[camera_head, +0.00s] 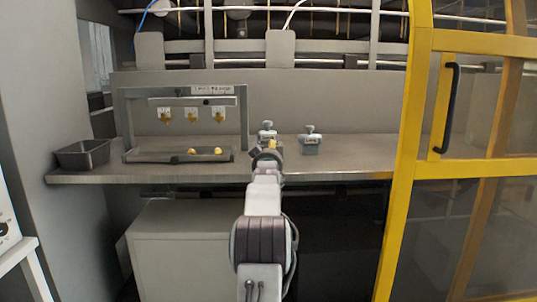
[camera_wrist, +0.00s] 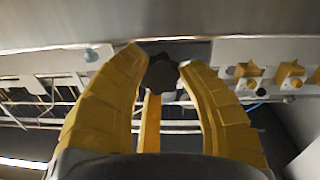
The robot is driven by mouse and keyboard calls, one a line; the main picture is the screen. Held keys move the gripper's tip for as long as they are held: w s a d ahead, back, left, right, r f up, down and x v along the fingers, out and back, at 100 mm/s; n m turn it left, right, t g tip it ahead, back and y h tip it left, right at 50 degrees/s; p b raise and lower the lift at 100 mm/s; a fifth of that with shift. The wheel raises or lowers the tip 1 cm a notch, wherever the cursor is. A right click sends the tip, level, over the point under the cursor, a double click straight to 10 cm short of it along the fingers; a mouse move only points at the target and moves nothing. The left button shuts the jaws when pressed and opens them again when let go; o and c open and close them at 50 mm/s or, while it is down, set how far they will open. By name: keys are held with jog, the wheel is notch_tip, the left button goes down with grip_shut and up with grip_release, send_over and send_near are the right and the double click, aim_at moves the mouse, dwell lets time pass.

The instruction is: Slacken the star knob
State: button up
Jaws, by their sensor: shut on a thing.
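A dark star knob (camera_wrist: 161,74) sits between the tips of my gripper's two yellow fingers in the wrist view. My gripper (camera_wrist: 160,62) is shut on it. In the head view my gripper (camera_head: 268,153) is at the front of the left one of two small grey blocks (camera_head: 267,132) on the bench. My arm hides the star knob and the lower part of that block there.
A second grey block (camera_head: 311,145) with a knob on top stands to the right. A yellow-framed door (camera_head: 405,150) bounds the right.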

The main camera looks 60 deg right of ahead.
jog(key=shift+w+a+r+n, duration=0.1)
jog(key=shift+r+n, duration=0.2)
jog(key=o, duration=1)
jog(key=shift+c, duration=0.2)
jog(key=shift+o, duration=1.2)
jog(key=shift+f, duration=0.2)
jog(key=v, duration=1.2)
jog(key=shift+o, duration=0.2)
